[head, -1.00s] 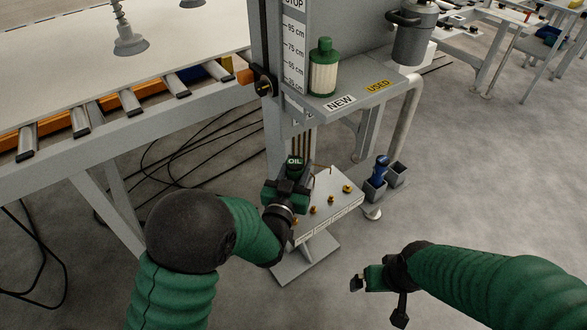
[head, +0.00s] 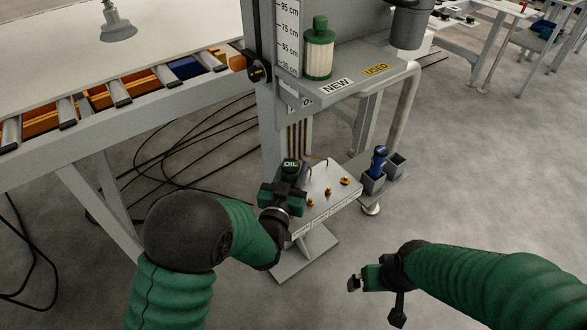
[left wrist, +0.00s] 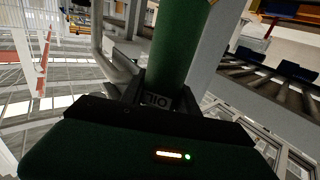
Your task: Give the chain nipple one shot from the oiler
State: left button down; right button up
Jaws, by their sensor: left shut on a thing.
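The oiler (head: 291,169) is a dark green cylinder with a white OIL mark. My left gripper (head: 284,196) is shut on it at the left side of the grey nipple plate (head: 321,209). The left wrist view shows the green oiler body (left wrist: 178,45) between the fingers (left wrist: 155,97). Brass nipples (head: 345,181) stand in a row on the plate; the gripper covers the plate's left part. Which one is the chain nipple is not legible, and the oiler's tip is hidden. My right gripper (head: 354,283) hangs empty over the floor at lower right; its jaw gap is unclear.
A shelf marked NEW and USED (head: 357,79) overhangs the plate's back and holds a green-capped canister (head: 319,52). Grey cups with a blue item (head: 379,158) stand right of the plate. A roller conveyor (head: 140,105) runs at left. Open floor lies at right.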

pick_arm(q)
jog(key=shift+f+b, duration=0.5)
jog(key=shift+f, duration=0.05)
jog(key=shift+r, duration=0.15)
jog(key=shift+r+p, duration=0.45)
